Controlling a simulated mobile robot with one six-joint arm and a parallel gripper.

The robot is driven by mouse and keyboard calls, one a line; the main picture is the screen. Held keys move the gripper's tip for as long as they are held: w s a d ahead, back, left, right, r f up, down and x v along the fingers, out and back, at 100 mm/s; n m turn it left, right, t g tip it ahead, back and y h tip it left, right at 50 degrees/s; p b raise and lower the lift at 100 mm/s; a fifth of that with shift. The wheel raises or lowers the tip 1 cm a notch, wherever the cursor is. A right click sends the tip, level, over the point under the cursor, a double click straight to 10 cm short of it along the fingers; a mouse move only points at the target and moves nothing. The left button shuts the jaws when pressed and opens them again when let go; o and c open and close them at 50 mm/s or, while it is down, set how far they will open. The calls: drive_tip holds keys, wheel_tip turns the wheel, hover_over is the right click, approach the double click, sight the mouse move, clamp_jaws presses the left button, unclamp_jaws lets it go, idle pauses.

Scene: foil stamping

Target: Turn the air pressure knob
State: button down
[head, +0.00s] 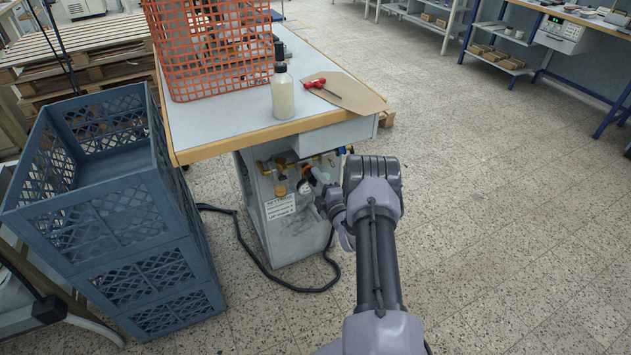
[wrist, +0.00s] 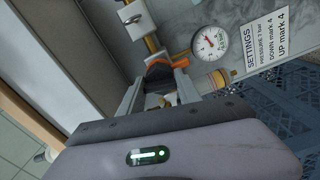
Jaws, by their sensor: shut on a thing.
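The air pressure knob (wrist: 158,73) is dark with an orange collar, on the front of the grey machine cabinet (head: 292,236) under the table. In the wrist view my gripper (wrist: 160,88) has one finger on each side of the knob and is shut on it. The fingers hide part of the knob. A round white pressure gauge (wrist: 210,41) with a red needle is beside the knob. In the head view my gripper (head: 320,183) reaches the cabinet front from the right, and the knob is mostly hidden there.
A settings label (wrist: 268,38) gives a pressure in bar and mark 4 for down and up. A brass-coloured fitting (wrist: 217,79) sits close to one finger. Blue crates (head: 95,225) stand left of the cabinet. A black cable (head: 262,265) lies on the floor. The right floor is clear.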

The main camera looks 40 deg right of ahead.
drive_tip(key=m, duration=1.1)
drive_tip(key=shift+m, duration=2.1)
drive_tip(key=c, duration=0.8)
unclamp_jaws()
drive_tip(key=shift+c, duration=0.2)
drive_tip(key=shift+s, duration=0.1)
